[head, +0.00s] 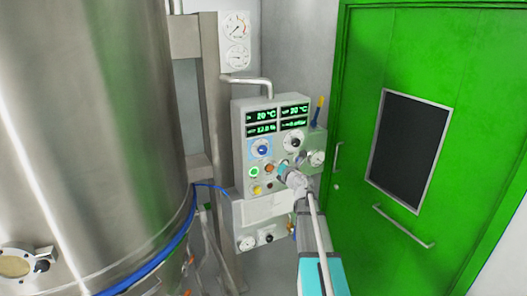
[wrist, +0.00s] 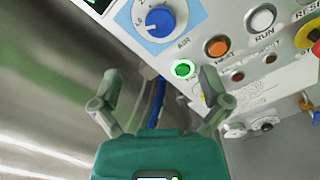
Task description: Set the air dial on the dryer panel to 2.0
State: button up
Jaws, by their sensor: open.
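The dryer panel (head: 275,132) is a pale box with green digital displays. The air dial (head: 262,150) is a blue knob on a light-blue square at its left. In the wrist view the air dial (wrist: 160,20) is at the top, with "AIR" printed at its lower right. A pale mark on the knob appears to face left and down; the exact setting is too small to read. My gripper (head: 284,170) is in front of the panel, right of and below the dial. In the wrist view my gripper (wrist: 160,74) is open and empty, its fingers apart from the dial.
A lit green button (wrist: 183,69), an orange button (wrist: 216,47) and a white RUN button (wrist: 262,18) are close to the dial. A large steel vessel (head: 100,120) stands left of the panel. A green door (head: 430,60) is at the right.

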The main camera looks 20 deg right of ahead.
aim_at(264, 151)
jog(key=w, duration=1.2)
jog(key=shift+w+a, duration=0.25)
jog(key=shift+w, duration=0.05)
jog(key=c, duration=1.1)
jog(key=shift+c, duration=0.3)
jog(key=shift+m, duration=0.4)
jog(key=m, duration=1.1)
